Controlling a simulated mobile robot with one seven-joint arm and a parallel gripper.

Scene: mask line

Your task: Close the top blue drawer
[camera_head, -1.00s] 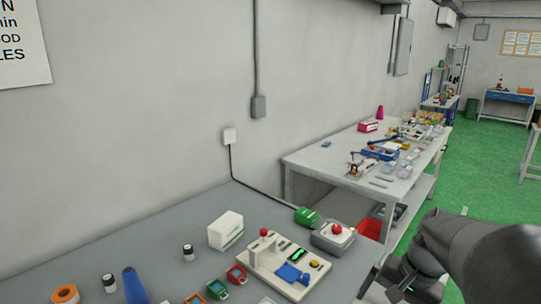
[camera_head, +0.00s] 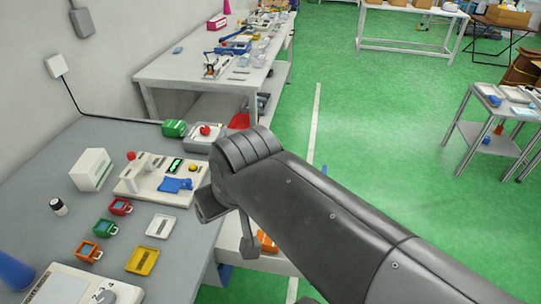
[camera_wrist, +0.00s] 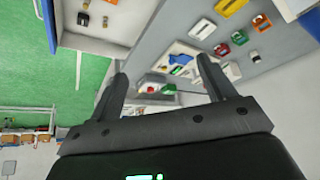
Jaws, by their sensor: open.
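A pulled-out drawer (camera_wrist: 104,24) shows at the upper left of the wrist view, with a pale interior and small items in it. A blue strip (camera_wrist: 48,25), apparently its front, runs along its outer edge. In the head view the drawer (camera_head: 268,264) juts from under the grey table's right edge, partly hidden by my arm; its front is hidden there. My gripper (camera_wrist: 162,66) is open and empty, its fingers apart in the wrist view. The drawer lies beyond and left of the left finger. I see no contact.
A second white table (camera_head: 165,70) stands behind. Green floor (camera_head: 370,150) to the right is mostly clear.

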